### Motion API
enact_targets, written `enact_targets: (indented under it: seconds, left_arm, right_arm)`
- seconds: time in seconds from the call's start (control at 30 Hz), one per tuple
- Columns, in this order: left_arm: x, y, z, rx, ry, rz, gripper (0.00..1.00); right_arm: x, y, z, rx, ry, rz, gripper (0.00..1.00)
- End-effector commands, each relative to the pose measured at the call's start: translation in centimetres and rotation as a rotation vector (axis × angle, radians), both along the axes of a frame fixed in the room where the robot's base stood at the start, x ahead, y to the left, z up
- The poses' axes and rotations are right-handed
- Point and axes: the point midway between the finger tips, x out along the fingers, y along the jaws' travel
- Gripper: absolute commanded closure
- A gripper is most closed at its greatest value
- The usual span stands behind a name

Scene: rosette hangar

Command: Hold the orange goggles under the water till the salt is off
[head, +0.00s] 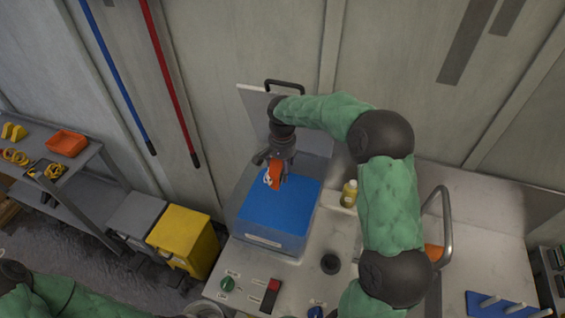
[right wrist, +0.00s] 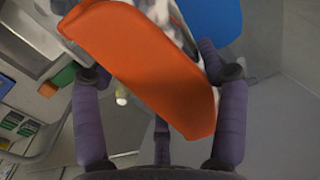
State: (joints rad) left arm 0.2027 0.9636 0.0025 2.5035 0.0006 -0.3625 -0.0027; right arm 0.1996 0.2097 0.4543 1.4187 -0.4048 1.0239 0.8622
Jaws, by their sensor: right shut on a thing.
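My right gripper (head: 272,168) is shut on the orange goggles (head: 277,176), above the blue top (head: 285,212) of a grey box-like unit. In the right wrist view the orange goggles (right wrist: 140,62) fill the space between the fingers and lie tilted, with whitish and grey patches along their upper edge. In the head view they show orange and white; I cannot tell whether they touch the blue surface. No running water can be made out. Of my left arm only green links show at the lower left; its gripper is out of view.
A curved metal pipe (head: 444,215) rises at the right of the steel counter (head: 345,235). A yellow bottle (head: 349,194) stands behind my right forearm. A red switch (head: 270,296) and knobs are in front. A yellow bin (head: 184,240) and shelf (head: 75,165) stand left.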

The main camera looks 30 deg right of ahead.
Motion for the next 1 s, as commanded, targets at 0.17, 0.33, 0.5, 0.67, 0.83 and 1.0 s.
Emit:
enact_targets:
  seconds: [0.17, 0.33, 0.5, 0.67, 0.83, 1.0]
  left_arm:
    - [0.0, 0.0, -1.3, 0.000, 0.000, 0.000, 0.60]
    - [0.0, 0.0, -2.3, 0.000, 0.000, 0.000, 0.60]
    - [0.0, 0.0, -3.3, 0.000, 0.000, 0.000, 0.60]
    - [0.0, 0.0, -4.3, 0.000, 0.000, 0.000, 0.60]
    - [0.0, 0.0, -5.3, 0.000, 0.000, 0.000, 0.60]
    - [0.0, 0.0, -6.3, 0.000, 0.000, 0.000, 0.60]
  right_arm:
    - [0.0, 0.0, -2.1, 0.000, 0.003, 0.001, 0.60]
    - [0.0, 0.0, -3.8, 0.000, 0.001, 0.000, 0.60]
    - [0.0, 0.0, -5.5, 0.000, 0.001, 0.000, 0.60]
    - [0.0, 0.0, -7.2, 0.001, 0.001, -0.001, 0.60]
    - [0.0, 0.0, -8.9, 0.000, 0.001, -0.001, 0.60]
    - [0.0, 0.0, -10.7, 0.000, 0.001, -0.001, 0.60]
